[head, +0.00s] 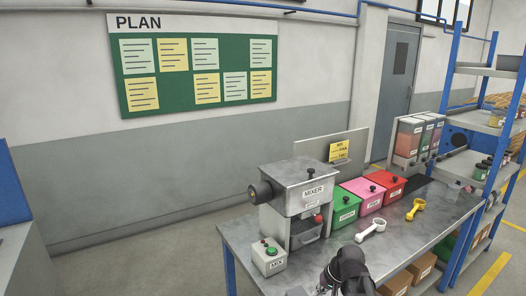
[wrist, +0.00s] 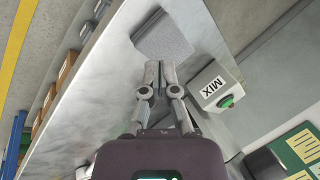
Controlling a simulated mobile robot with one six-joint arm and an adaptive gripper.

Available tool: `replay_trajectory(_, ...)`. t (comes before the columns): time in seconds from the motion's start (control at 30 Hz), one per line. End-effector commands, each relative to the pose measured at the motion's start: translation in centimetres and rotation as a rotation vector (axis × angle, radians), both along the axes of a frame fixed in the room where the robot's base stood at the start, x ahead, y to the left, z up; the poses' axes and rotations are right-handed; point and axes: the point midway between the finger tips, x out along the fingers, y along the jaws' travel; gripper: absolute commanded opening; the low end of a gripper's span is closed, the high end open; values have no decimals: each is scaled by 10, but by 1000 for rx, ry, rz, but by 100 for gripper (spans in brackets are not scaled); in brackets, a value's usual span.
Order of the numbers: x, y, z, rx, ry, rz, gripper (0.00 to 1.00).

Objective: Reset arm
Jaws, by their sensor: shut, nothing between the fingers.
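My gripper (wrist: 158,76) is shut and empty in the wrist view, above the grey metal workbench (wrist: 105,85). Beyond its tips in that view is a flat grey square piece (wrist: 165,38). The white MIX button box (wrist: 213,88) with a green button is to its right. In the head view, my dark wrist shows at the bottom centre and its fingertips are hidden. The mixer (head: 300,187) stands on the workbench (head: 395,246) behind it.
Green, pink and red lidded boxes (head: 370,196) stand right of the mixer. A white scoop (head: 371,230) and a yellow scoop (head: 415,209) lie in front of them. Dispensers (head: 418,138) stand at the back, and a blue-framed shelf (head: 484,118) is on the right. Floor left of the bench is clear.

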Motion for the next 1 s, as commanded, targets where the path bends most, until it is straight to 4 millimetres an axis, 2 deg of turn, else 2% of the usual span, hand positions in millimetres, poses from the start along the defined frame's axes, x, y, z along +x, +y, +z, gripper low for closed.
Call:
replay_trajectory(0.03,-17,5,0,-55,20,32,0)
replay_trajectory(0.1,-33,7,-2,-137,50,70,0)
replay_trajectory(0.33,-70,5,-2,-334,115,154,0)
replay_trajectory(0.5,-78,3,-2,-390,132,173,0)
replay_trajectory(1.0,-77,2,-2,-392,132,174,0)
